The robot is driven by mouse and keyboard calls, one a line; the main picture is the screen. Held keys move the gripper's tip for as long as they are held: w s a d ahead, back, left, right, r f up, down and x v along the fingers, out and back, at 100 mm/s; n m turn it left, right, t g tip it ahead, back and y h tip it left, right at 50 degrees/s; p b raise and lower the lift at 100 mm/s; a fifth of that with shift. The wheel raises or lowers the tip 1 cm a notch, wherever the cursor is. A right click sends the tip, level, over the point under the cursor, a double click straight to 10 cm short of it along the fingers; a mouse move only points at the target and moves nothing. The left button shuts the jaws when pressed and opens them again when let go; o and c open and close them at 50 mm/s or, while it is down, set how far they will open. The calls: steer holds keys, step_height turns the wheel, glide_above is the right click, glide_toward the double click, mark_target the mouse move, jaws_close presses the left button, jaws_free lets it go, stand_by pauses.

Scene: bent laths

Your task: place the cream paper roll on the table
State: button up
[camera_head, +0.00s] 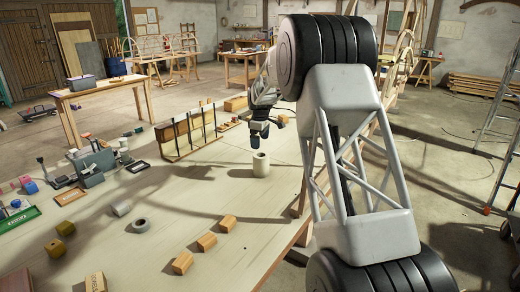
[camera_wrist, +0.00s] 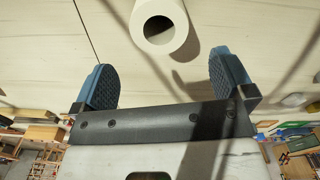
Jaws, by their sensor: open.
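The cream paper roll (camera_head: 261,165) stands upright on the pale wooden table (camera_head: 190,215), near its right edge in the head view. In the wrist view the roll (camera_wrist: 176,40) shows its round end and dark hollow core at the top of the picture. My gripper (camera_head: 266,134) is just above the roll in the head view. In the wrist view its two blue-padded fingers (camera_wrist: 160,75) are spread wide, with nothing between them. The roll lies beyond the fingertips there, apart from both.
A wooden rack with upright dividers (camera_head: 190,130) stands behind and left of the roll. Several small wooden blocks (camera_head: 207,242) lie along the front. A grey tape roll (camera_head: 140,226) and a clamp tool (camera_head: 90,165) lie to the left. The table around the roll is clear.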

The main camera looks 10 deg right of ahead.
steer(key=shift+r, duration=1.15)
steer(key=s+r+m+t, duration=0.1)
steer(key=s+r+m, duration=0.4)
steer(key=s, duration=1.2)
steer(key=s+r+m, duration=0.1)
steer(key=s+r, duration=0.8)
steer(key=s, duration=0.7)
steer(key=s+f+m, duration=0.3)
steer(key=s+f, duration=0.1)
steer(key=s, duration=1.3)
steer(key=s+a+f+m+t, duration=0.1)
steer(key=s+f, duration=0.3)
steer(key=s, duration=1.4)
steer(key=shift+s+a+m+t, duration=0.2)
steer(key=shift+m+t, duration=0.1)
steer(key=shift+m, duration=0.6)
